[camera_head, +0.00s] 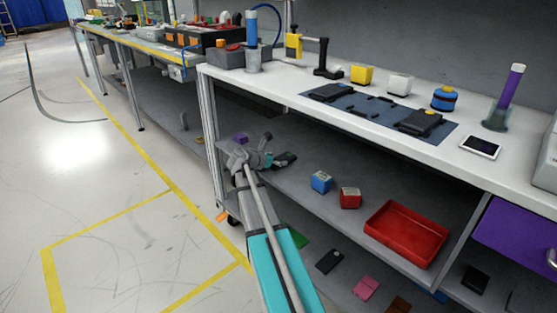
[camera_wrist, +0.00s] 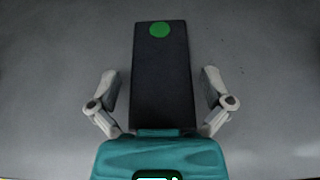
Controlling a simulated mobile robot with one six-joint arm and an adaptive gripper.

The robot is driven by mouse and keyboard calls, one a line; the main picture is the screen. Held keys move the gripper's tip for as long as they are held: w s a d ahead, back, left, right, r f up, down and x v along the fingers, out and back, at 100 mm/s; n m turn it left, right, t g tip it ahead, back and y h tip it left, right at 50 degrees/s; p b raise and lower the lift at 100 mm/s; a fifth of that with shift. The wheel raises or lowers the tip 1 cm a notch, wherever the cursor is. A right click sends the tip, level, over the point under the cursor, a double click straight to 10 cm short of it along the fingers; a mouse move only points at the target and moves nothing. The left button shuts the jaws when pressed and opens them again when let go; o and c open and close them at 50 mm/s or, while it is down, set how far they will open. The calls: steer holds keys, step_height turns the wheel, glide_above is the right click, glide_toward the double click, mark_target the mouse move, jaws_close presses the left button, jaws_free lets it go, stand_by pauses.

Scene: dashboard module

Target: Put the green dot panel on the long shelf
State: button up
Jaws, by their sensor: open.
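The green dot panel (camera_wrist: 160,85) is a dark, flat rectangle with a green dot near its far end. In the wrist view it lies on a grey surface, lengthwise between the two fingers of my gripper (camera_wrist: 160,92). The fingers stand apart, with a gap on each side of the panel. In the head view my gripper (camera_head: 268,159) is low over the left part of the grey shelf (camera_head: 285,188) under the white bench. The panel is hard to tell apart from the gripper there.
On that shelf are a purple block (camera_head: 240,138), a blue block (camera_head: 321,181), a red block (camera_head: 350,197) and a red tray (camera_head: 405,234). The white benchtop (camera_head: 300,82) overhangs it. A lower shelf holds a black piece (camera_head: 329,261) and a pink piece (camera_head: 365,287).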

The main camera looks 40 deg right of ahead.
steer(key=p+v, duration=0.4)
steer(key=v, duration=0.7)
steer(key=shift+a, duration=0.2)
steer(key=s+a+f+m+y, duration=0.3)
steer(key=s+a+m+y, duration=0.1)
steer(key=a, duration=0.6)
steer(key=s+a+f+m+y, duration=0.4)
steer(key=a+m, duration=0.4)
steer(key=a, duration=0.3)
steer(key=s+a+f+m+g+y, duration=0.1)
steer(key=s+a+f+m+y, duration=0.3)
steer(key=s+a+m, duration=0.3)
steer(key=a+y, duration=0.1)
steer(key=a, duration=0.2)
steer(key=shift+s+a+f, duration=0.2)
steer(key=shift+s+a, duration=0.1)
steer(key=shift+a, duration=0.05)
steer(key=shift+r, duration=0.1)
step_height(320, 180, up, 41)
steer(key=p, duration=4.1)
